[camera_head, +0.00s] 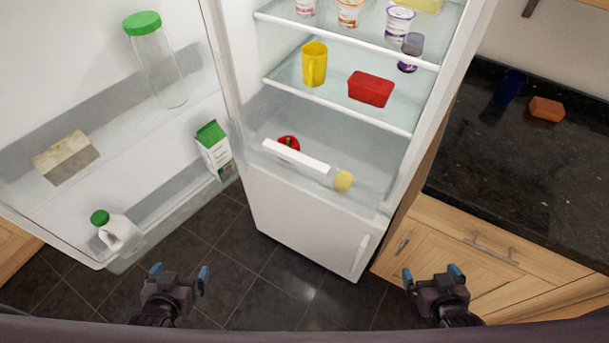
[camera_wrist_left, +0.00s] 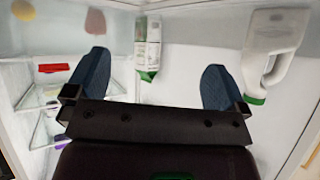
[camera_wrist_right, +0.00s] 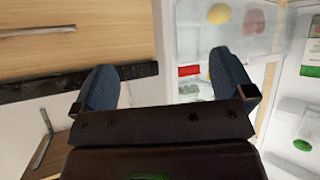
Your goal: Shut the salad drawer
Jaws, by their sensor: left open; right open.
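The salad drawer (camera_head: 360,189) is a clear bin at the bottom of the open fridge. A white handle strip (camera_head: 296,157) runs along the left part of its front. A red pepper (camera_head: 288,143), partly hidden, and a yellow round item (camera_head: 343,181) are in it. The drawer seems to stand forward of the shelf above, but how far is hard to tell. My left gripper (camera_head: 180,272) is open and empty, low in front of the fridge door. My right gripper (camera_head: 432,274) is open and empty, in front of the wooden cabinet. Neither touches the drawer.
The fridge door (camera_head: 108,178) stands open at left, with a green carton (camera_head: 214,150), a milk jug (camera_head: 116,232) and a tall bottle (camera_head: 157,62). Shelves above hold a yellow cup (camera_head: 314,64) and red box (camera_head: 370,89). A dark counter (camera_head: 535,190) lies at right. The floor between is clear.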

